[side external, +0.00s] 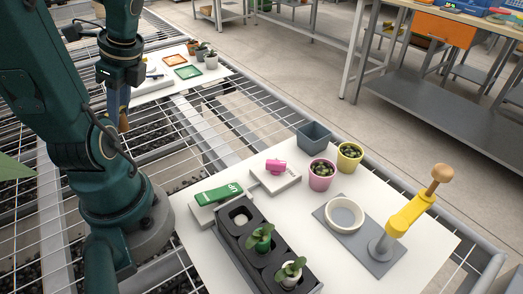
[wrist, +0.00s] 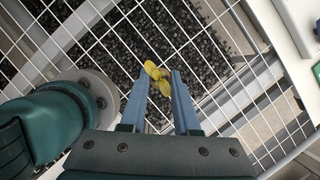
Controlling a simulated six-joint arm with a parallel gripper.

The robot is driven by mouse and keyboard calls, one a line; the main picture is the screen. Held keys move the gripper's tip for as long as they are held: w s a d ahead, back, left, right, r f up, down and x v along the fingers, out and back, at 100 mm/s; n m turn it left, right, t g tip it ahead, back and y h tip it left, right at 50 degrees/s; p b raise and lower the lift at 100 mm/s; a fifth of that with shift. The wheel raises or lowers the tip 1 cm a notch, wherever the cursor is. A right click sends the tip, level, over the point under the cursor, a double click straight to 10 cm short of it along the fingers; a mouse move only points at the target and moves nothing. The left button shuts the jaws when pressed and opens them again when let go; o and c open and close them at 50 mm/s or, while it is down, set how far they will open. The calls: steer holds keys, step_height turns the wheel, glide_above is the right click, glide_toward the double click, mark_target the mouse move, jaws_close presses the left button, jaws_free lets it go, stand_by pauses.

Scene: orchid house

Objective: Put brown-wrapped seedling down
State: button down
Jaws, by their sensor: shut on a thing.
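My gripper (side external: 123,108) hangs at the upper left in the side view, over the wire bench and short of the far white board. It is shut on the brown-wrapped seedling (side external: 124,124), whose brown part shows just below the fingers. In the wrist view the seedling's yellow leaves (wrist: 157,80) show between the fingertips (wrist: 158,76), with bench mesh beneath; its wrap is hidden there. A dark rack (side external: 228,246) on the near white board holds a green-wrapped seedling (side external: 261,240) and a white-wrapped seedling (side external: 290,274). The rack's far place shows no plant.
The near white board (side external: 405,270) also carries a green-topped block (side external: 218,194), a pink item on a white block (side external: 276,167), several pots, a white ring (side external: 344,214) and a yellow stand (side external: 408,216). The far board has orange (side external: 174,60) and green (side external: 189,72) trays beside small pots.

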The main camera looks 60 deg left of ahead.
steer(key=w+a+r+m+t+y, duration=0.1)
steer(key=w+a+r+m, duration=0.2)
steer(key=w+m, duration=0.15)
steer(key=w+a+r+m+t, duration=0.2)
steer(key=w+m, duration=0.1)
steer(key=w, duration=0.2)
steer(key=w+d+r+m+t, duration=0.1)
steer(key=w+d+m+t, duration=0.15)
steer(key=w+m, duration=0.65)
steer(key=w+d, duration=0.8)
steer(key=w, duration=0.2)
steer(key=shift+m+t+h, duration=0.5)
steer(key=shift+m+t, duration=0.05)
steer(key=shift+m, duration=0.2)
steer(key=shift+w+d+f, duration=1.1)
steer(key=shift+d+f, duration=1.1)
steer(key=shift+d, duration=0.05)
steer(key=shift+w+d+f, duration=1.15)
steer(key=shift+d+f, duration=1)
steer(key=shift+d, duration=0.05)
steer(key=shift+w+d+f, duration=1.1)
steer(key=shift+d+f, duration=1.1)
steer(key=shift+d, duration=0.05)
steer(key=shift+f, duration=0.1)
steer(key=shift+f, duration=0.35)
